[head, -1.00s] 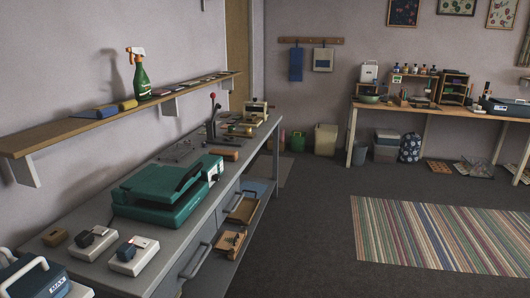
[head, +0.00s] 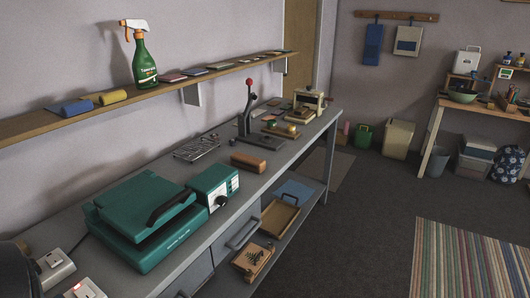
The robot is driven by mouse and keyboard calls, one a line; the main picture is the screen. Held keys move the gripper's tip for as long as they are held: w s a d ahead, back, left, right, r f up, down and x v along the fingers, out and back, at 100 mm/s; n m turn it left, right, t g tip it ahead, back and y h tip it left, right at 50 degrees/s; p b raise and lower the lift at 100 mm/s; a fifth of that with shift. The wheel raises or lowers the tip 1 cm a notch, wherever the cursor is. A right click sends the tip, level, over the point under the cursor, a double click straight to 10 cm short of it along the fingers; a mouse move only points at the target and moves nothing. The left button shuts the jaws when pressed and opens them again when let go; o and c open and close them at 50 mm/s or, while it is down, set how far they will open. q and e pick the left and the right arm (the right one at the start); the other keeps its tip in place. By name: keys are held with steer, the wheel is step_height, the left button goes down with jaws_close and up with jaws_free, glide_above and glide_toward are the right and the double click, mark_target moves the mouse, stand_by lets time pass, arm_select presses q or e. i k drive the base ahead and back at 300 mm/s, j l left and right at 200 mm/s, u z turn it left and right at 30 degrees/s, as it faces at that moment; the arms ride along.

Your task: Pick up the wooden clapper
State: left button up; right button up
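A brown wooden block with rounded ends (head: 249,162), which looks like the wooden clapper, lies flat on the grey workbench (head: 225,147) in the head view. It lies to the right of and beyond the green press (head: 150,215) and its control box (head: 214,187), apart from both. A wire rack (head: 197,148) lies to its left and a lever tool with a red knob (head: 249,110) stands behind it. Nothing covers the block. Neither of my grippers shows in the view.
A wall shelf (head: 150,97) with a green spray bottle (head: 143,60) runs above the bench. Under the bench, a lower shelf holds a wooden tray (head: 279,216) and a box (head: 252,262). Dark floor (head: 365,225) to the right is clear up to the striped rug (head: 462,260).

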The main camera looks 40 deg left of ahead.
mark_target(244, 161)
steer(key=i, duration=1.4)
steer(key=i+l+u, duration=0.1)
steer(key=i, duration=1.35)
steer(key=i+u, duration=0.2)
steer(key=u, duration=1.2)
